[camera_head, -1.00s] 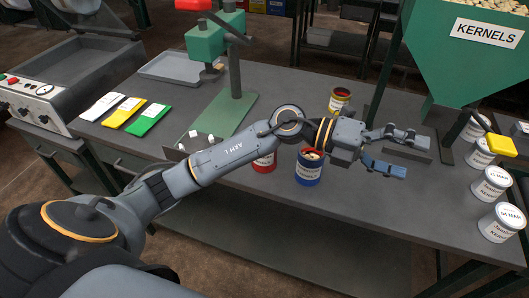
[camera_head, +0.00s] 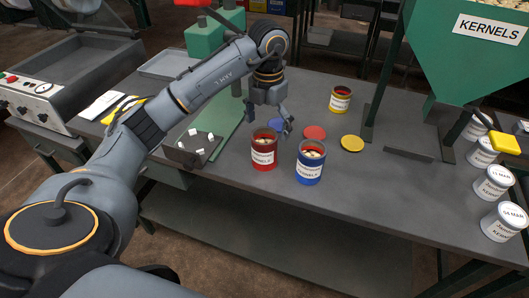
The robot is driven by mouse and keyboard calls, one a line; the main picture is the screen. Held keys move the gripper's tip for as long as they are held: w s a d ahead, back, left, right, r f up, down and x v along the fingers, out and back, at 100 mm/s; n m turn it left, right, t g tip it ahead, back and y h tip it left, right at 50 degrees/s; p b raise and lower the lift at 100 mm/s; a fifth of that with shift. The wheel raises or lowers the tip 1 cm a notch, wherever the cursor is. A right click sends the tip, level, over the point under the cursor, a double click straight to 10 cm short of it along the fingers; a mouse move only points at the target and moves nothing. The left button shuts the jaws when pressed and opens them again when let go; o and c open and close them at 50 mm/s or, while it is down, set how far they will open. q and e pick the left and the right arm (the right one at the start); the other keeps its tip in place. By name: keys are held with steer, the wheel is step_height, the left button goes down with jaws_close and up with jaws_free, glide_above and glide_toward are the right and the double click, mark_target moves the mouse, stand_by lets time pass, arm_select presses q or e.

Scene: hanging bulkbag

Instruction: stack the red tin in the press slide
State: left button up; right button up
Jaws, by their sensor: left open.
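The red tin (camera_head: 264,154) stands upright and open on the table, with pale contents inside. My left gripper (camera_head: 270,119) is open and points down just above and behind the red tin, apart from it as far as I can tell. A green press (camera_head: 205,38) stands to the left, with its green base plate (camera_head: 226,118) on the table. My left arm covers much of the press, and I cannot make out its slide. A red lid (camera_head: 315,132) lies flat to the right of the red tin. My right gripper is out of view.
A blue tin (camera_head: 310,165) stands close right of the red tin. A dark tray (camera_head: 180,156) with white cubes sits left.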

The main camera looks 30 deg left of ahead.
mark_target(267, 134)
arm_select(q)
step_height(267, 134, down, 3)
steer(key=shift+f+p, duration=0.1)
steer(key=shift+p, duration=0.2)
steer(key=f, duration=0.1)
steer(key=f+p, duration=0.1)
steer(key=f, duration=0.2)
steer(key=shift+s+a+f, duration=0.15)
steer(key=shift+a+f, duration=0.2)
steer(key=shift+a, duration=0.05)
steer(key=shift+f, duration=0.25)
steer(key=c, duration=1.5)
steer(key=shift+c, duration=0.2)
steer(key=shift+r, duration=0.1)
